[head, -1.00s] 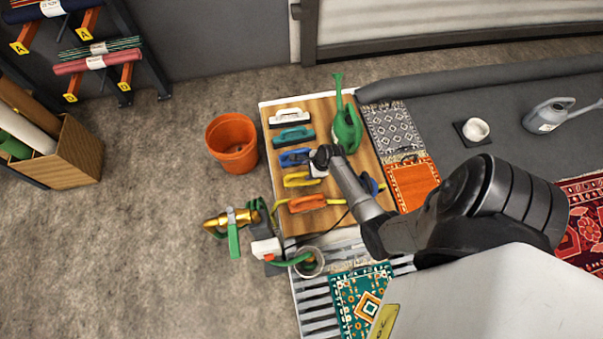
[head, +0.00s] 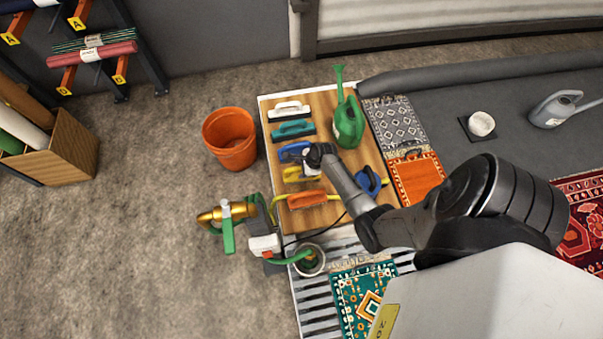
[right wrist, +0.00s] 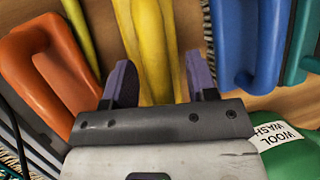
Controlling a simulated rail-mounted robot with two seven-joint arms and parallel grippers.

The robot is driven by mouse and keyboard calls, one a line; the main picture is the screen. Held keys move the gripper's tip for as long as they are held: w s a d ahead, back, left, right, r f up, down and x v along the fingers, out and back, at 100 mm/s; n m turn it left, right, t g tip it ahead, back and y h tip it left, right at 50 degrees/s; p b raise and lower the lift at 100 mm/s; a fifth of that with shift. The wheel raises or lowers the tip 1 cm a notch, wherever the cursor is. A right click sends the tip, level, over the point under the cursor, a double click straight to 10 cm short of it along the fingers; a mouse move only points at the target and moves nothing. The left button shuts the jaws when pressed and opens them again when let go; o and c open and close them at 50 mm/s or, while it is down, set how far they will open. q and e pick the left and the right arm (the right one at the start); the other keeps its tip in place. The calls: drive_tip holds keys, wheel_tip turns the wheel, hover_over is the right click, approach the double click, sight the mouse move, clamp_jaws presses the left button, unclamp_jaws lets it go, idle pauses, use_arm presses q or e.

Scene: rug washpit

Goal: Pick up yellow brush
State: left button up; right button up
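The yellow brush (head: 293,174) lies on the wooden board between a blue brush and an orange brush. My right gripper (head: 316,160) is low over its right end and partly hides it in the head view. In the right wrist view the yellow brush (right wrist: 154,40) runs up between the two fingers of my right gripper (right wrist: 159,72). The fingers are apart, one on each side of it. A gap shows by the left finger; contact at the right finger cannot be told. My left gripper is not in view.
The orange brush (head: 307,199) and blue brush (head: 294,152) lie close on either side. A teal brush (head: 293,129), a white-handled brush (head: 289,110) and a green watering can (head: 348,122) share the board (head: 324,105). An orange bucket (head: 230,138) stands left on the floor.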

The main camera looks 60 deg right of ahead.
clamp_jaws()
idle(0.5)
drive_tip(key=shift+r, duration=0.2)
wheel_tip(320, 180, up, 8)
drive_tip(key=p, duration=0.5)
drive_tip(key=shift+p, duration=0.3)
drive_tip(key=shift+r+p, duration=0.45)
drive_tip(key=shift+r, duration=0.35)
